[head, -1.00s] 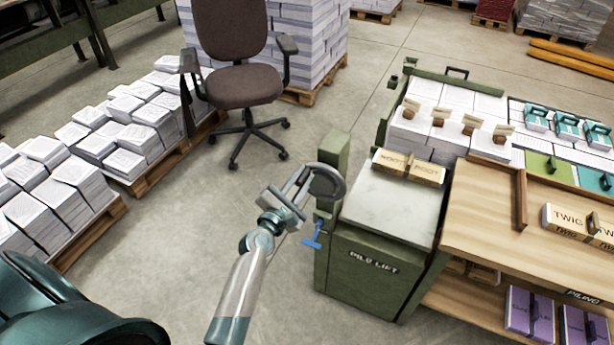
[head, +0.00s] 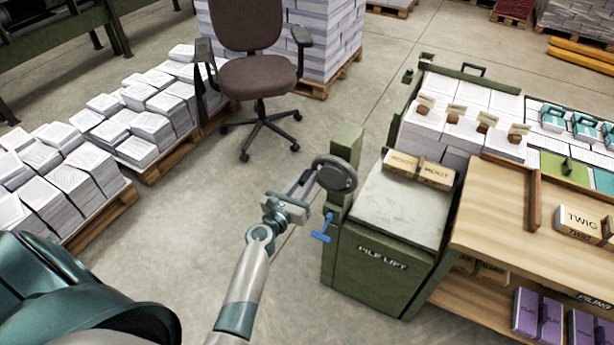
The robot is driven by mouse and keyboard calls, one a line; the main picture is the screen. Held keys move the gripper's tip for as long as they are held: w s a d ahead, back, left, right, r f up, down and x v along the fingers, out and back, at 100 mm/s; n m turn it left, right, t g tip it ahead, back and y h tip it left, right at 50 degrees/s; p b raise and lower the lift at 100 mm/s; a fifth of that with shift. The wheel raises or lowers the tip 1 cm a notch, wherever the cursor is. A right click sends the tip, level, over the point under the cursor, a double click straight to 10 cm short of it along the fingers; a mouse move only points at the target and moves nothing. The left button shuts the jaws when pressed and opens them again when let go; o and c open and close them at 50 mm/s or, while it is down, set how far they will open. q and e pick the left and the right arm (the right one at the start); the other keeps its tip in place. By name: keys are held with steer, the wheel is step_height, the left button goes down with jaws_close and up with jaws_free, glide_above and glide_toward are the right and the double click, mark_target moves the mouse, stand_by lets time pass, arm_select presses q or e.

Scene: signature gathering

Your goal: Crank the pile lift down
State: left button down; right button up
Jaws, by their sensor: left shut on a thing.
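The green pile lift (head: 370,270) stands right of centre, with its name on the front face. Its pale top plate (head: 398,208) bears a tan block bundle (head: 418,168) at the back edge. A round dark crank wheel (head: 335,173) is on the lift's left post (head: 347,143). My left gripper (head: 308,187) reaches up from below and is shut at the wheel's left side; the fingers are small, and the exact grip on the crank is partly hidden. A blue handle (head: 322,228) sticks out below the wheel. My right gripper is out of view.
A wooden bench (head: 500,225) adjoins the lift on the right, with purple bundles (head: 540,318) on its lower shelf. Paper stacks (head: 60,165) on pallets line the left. An office chair (head: 257,75) stands behind. The floor between is clear.

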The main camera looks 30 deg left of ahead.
arm_select(q)
steer(key=shift+f, duration=0.15)
stand_by(0.3)
steer(key=c, duration=1.6)
jaws_free()
steer(key=shift+s, duration=0.1)
